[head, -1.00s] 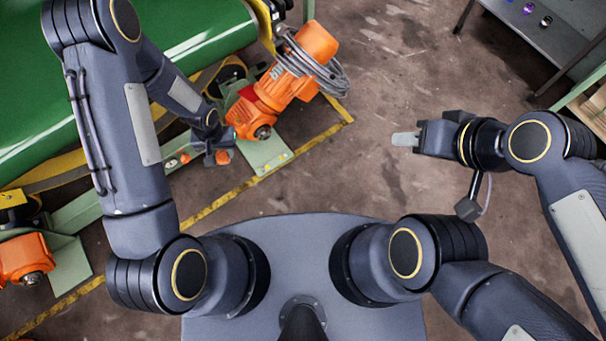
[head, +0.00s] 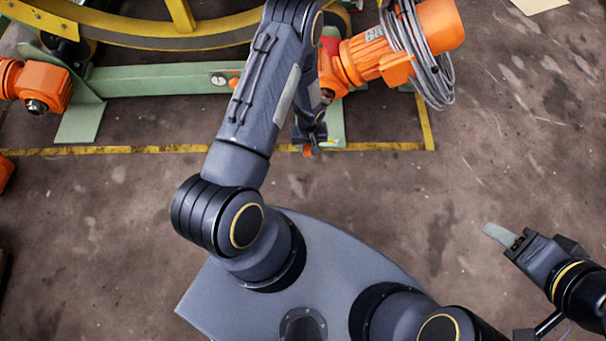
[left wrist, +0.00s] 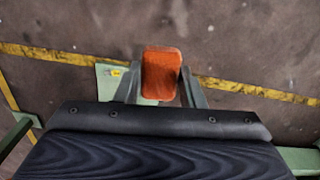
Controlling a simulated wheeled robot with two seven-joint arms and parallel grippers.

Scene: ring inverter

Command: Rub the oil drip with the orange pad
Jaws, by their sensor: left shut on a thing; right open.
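The orange pad (left wrist: 161,73) is held between the two fingers of my left gripper (left wrist: 158,88) in the left wrist view. In the head view my left gripper (head: 309,139) is near the green foot plate of the frame, with a small orange bit of the pad (head: 307,151) showing at its tip. My right gripper (head: 503,237) is open and empty above bare floor at the right. I cannot pick out the oil drip for sure; the floor has several dark stains.
An orange motor (head: 385,55) with coiled grey cable (head: 425,60) sits on the green frame (head: 150,79). Another orange motor (head: 40,85) is at the left. A yellow floor line (head: 130,150) runs along the frame. The floor in front and at right is clear.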

